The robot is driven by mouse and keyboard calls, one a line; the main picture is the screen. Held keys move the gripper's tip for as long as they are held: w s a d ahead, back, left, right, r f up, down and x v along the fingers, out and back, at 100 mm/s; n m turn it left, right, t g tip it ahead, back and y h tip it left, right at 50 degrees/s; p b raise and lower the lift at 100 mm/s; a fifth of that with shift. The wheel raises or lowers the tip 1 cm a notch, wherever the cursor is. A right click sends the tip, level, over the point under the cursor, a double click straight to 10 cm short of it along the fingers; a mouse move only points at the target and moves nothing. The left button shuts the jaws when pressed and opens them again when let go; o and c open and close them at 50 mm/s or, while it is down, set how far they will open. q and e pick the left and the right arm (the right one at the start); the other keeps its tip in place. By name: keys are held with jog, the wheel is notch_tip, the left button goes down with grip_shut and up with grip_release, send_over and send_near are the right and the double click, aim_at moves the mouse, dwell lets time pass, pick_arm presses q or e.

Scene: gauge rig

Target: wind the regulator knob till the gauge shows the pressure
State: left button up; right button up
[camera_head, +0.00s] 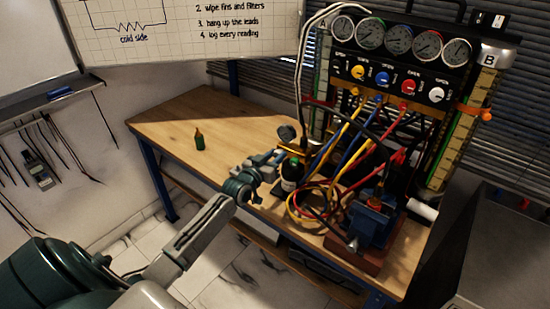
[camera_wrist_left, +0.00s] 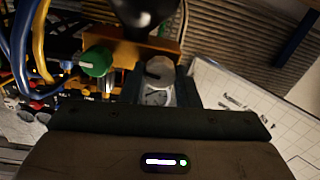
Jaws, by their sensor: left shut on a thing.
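My left gripper (camera_head: 277,157) reaches in from the left over the workbench, at the small regulator. In the left wrist view its fingers (camera_wrist_left: 159,92) are shut on a pale grey round knob (camera_wrist_left: 158,75) with a dark mark on its face. The knob sits against a brass-coloured body (camera_wrist_left: 128,50) that also bears a green knob (camera_wrist_left: 97,61). A small dark round gauge (camera_head: 287,133) stands just above the gripper in the head view; its reading is too small to tell. My right gripper is out of view.
A panel with several dials (camera_head: 399,39) and coloured knobs stands at the back. Looped hoses (camera_head: 318,200) and a blue vise (camera_head: 369,225) lie right of the gripper. A small bottle (camera_head: 199,140) stands on the bench's clear left part (camera_head: 180,115).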

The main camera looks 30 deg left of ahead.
pick_arm(q)
jog(key=m+b, duration=0.7)
jog(key=shift+f+m, duration=0.3)
jog(key=shift+d+m+b, duration=0.1)
jog(key=shift+m+b, duration=0.8)
pick_arm(e)
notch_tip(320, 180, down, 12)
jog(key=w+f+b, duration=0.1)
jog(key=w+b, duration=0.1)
jog(key=b, duration=0.2)
pick_arm(q)
jog(key=shift+m+b, duration=0.95)
jog(key=shift+m, duration=5.85)
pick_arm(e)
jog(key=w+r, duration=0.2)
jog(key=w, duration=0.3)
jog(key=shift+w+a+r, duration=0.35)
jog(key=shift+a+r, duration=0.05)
pick_arm(q)
jog(key=o, duration=1)
